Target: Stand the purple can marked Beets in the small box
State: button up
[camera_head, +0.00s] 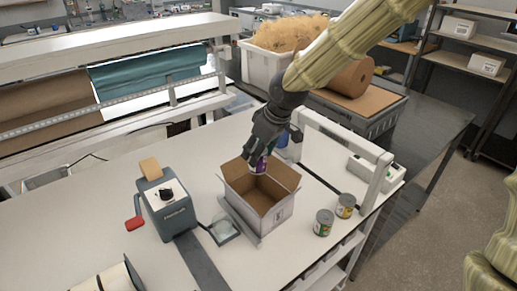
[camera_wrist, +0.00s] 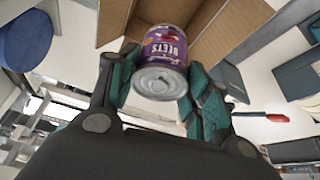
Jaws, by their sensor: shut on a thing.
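The purple can marked Beets (camera_wrist: 165,52) is between the two fingers of my gripper (camera_wrist: 163,85) in the wrist view, its silver end toward the camera. In the head view the can (camera_head: 260,165) shows as a small purple patch below my gripper (camera_head: 255,160). The small box (camera_head: 276,221) is an open white carton with brown inside, standing on the white table. The can is over the far part of the box opening; I cannot tell whether it is above the rim or just inside. The box also shows beyond the can in the wrist view (camera_wrist: 218,27).
Two other cans, a nearer one (camera_head: 323,223) and a farther one (camera_head: 345,206), stand right of the box. A grey tape dispenser (camera_head: 170,208) with a red handle stands to the left. A white frame (camera_head: 345,140) rises behind.

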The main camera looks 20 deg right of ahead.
aim_at(259, 165)
jog(key=shift+f, duration=0.45)
jog(key=shift+s+f+b, duration=0.4)
jog(key=shift+f+b, duration=0.1)
jog(key=shift+b, duration=0.35)
jog(key=shift+b+x, duration=0.65)
jog(key=shift+x, duration=0.25)
jog(key=shift+s+d+f+b, duration=0.2)
jog(key=shift+f+b, duration=0.45)
jog(key=shift+f, duration=0.05)
jog(key=shift+f+b, duration=2.6)
jog(key=shift+f, duration=2.65)
jog(key=o, duration=1.2)
